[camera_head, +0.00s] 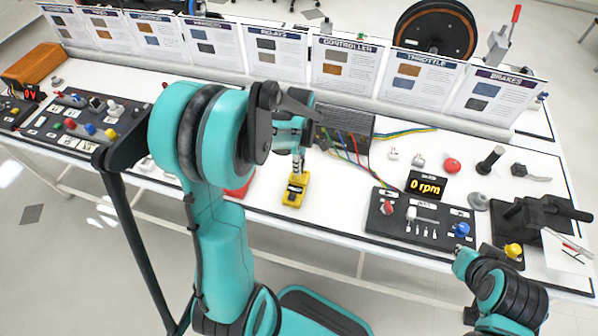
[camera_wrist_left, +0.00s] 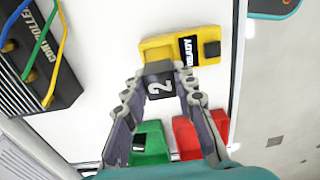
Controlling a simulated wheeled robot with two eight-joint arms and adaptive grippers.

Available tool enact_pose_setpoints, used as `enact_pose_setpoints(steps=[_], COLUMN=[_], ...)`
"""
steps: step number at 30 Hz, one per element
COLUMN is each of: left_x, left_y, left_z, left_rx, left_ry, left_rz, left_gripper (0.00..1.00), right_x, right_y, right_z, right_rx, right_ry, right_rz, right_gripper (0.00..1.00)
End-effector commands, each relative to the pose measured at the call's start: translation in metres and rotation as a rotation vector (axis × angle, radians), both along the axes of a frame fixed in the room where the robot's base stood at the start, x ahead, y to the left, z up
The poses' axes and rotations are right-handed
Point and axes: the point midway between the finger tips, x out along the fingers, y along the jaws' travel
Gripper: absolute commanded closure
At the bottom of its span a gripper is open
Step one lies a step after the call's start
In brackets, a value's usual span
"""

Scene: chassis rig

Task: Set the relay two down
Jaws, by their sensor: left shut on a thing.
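My left gripper (camera_wrist_left: 162,90) is shut on a black block marked with a white 2, relay two (camera_wrist_left: 158,88). The block is beside the yellow tray (camera_wrist_left: 165,50), overlapping its lower edge in the left wrist view; I cannot tell whether it touches the tray or the table. The yellow tray has a black READY label and a small dark part at one end. In the head view the left gripper (camera_head: 297,158) points down at the yellow tray (camera_head: 292,191), and the relay cannot be made out there.
A red tray (camera_wrist_left: 186,139) and a green tray (camera_wrist_left: 150,143) lie near the gripper's fingers. A black controller (camera_head: 343,127) with coloured wires stands behind. A panel with switches (camera_head: 398,222) and an rpm display (camera_head: 427,186) are to the right. Cards line the back.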

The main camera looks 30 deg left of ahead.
Motion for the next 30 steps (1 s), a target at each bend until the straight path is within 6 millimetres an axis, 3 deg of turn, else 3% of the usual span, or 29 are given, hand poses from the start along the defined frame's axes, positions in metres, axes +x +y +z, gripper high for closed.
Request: enact_pose_setpoints(steps=[9, 21, 22, 24, 30], left_x=[0.0, 0.0, 0.0, 0.0, 0.0], left_y=[0.0, 0.0, 0.0, 0.0, 0.0], left_z=[-0.041, -0.045, -0.045, -0.044, -0.044], left_rx=[0.0, 0.0, 0.0, 0.0, 0.0], left_ry=[0.0, 0.0, 0.0, 0.0, 0.0], left_rz=[0.0, 0.001, 0.001, 0.001, 0.001], left_gripper=[1.0, 1.0, 0.71, 0.53, 0.53], right_x=[0.0, 0.0, 0.0, 0.0, 0.0], right_y=[0.0, 0.0, 0.0, 0.0, 0.0], right_z=[-0.021, -0.024, -0.024, -0.023, -0.023], right_rx=[0.0, 0.0, 0.0, 0.0, 0.0], right_ry=[0.0, 0.0, 0.0, 0.0, 0.0], right_rz=[0.0, 0.0, 0.0, 0.0, 0.0], right_gripper=[1.0, 1.0, 1.0, 1.0, 1.0])
